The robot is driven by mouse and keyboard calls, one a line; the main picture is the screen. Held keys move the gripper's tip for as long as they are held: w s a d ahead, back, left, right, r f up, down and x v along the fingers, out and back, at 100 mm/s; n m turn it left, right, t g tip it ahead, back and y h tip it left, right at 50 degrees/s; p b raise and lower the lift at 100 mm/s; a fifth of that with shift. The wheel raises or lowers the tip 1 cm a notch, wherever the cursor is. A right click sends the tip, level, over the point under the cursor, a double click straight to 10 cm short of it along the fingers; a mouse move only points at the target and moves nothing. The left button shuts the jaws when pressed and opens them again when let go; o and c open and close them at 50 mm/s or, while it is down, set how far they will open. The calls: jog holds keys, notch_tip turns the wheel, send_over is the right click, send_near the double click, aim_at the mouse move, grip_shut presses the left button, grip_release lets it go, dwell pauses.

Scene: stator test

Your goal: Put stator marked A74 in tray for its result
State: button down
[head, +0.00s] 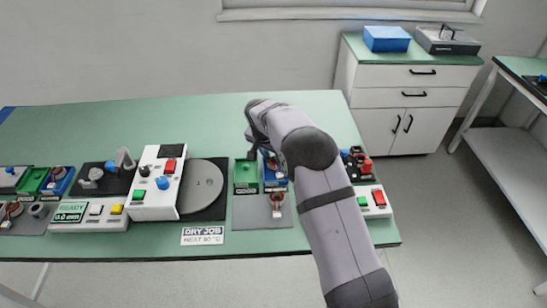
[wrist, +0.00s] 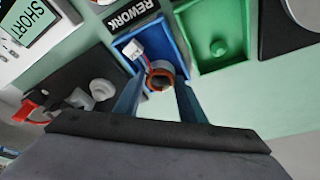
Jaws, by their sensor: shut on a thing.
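My gripper (wrist: 160,84) points down over the blue tray (wrist: 128,42), whose label (wrist: 138,21) reads REWORK. It is shut on a stator (wrist: 160,73), a copper-coloured ring with a red wire and a white plug (wrist: 132,50). The stator is within the tray's outline; I cannot tell whether it touches the tray floor. No mark on it can be read. In the head view the arm partly hides the gripper and the blue tray (head: 275,187). A green tray (wrist: 243,60) stands beside the blue one. A display (wrist: 27,22) reads SHORT.
Another stator (head: 276,203) is on the grey mat (head: 248,212) in front of the trays. A tester with green and red buttons (head: 377,198) stands to the right. Left are a white machine (head: 155,195) and a grey disc (head: 201,188). The bench behind is clear.

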jog(key=c, duration=1)
grip_release()
jog(key=shift+c, duration=0.2)
jog(key=shift+r, duration=0.1)
jog(key=b+v, duration=0.1)
jog(key=v, duration=0.6)
jog(key=shift+b, duration=0.4)
jog(key=shift+r, duration=0.15)
jog(key=s+d+n+g+p, duration=0.1)
jog(key=s+d+n, duration=0.1)
jog(key=s, duration=0.9)
jog(key=s+d+n+g+y+p, duration=0.1)
jog(key=s+d, duration=0.4)
jog(key=s, duration=0.7)
jog(key=s+d+n+g+y+p, duration=0.1)
jog(key=s+d+n, duration=0.3)
jog(key=s, duration=0.8)
jog(key=shift+d+r+p, duration=0.2)
jog(key=shift+r+p, duration=0.05)
jog(key=shift+p, duration=0.35)
